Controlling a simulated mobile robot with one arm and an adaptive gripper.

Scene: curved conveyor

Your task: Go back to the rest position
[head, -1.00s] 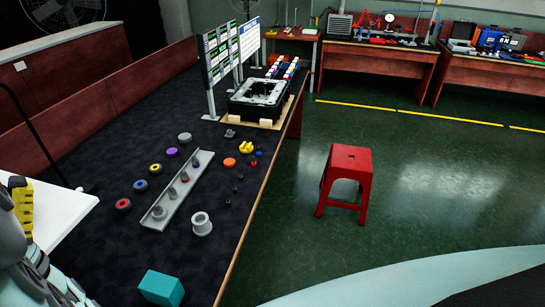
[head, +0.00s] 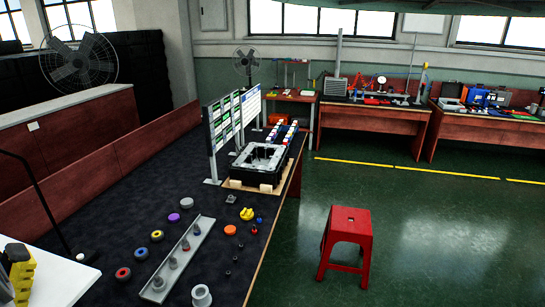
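My gripper is not in view, so I cannot see whether it holds anything. The black-topped workbench (head: 90,222) runs from the lower left towards the back. On it lie a grey rail with several pegs (head: 178,262), a purple disc (head: 187,203), a yellow-ringed wheel (head: 157,235), a blue-ringed wheel (head: 141,253), a red-ringed wheel (head: 122,273), an orange disc (head: 230,230), a yellow part (head: 247,214) and a white flanged part (head: 201,295), partly cut off by the lower edge.
A red stool (head: 346,238) stands on the open green floor right of the bench. A black housing (head: 262,165) and upright panels (head: 225,125) stand farther along it. A white surface (head: 55,278) with a yellow-and-black object (head: 20,272) is at lower left.

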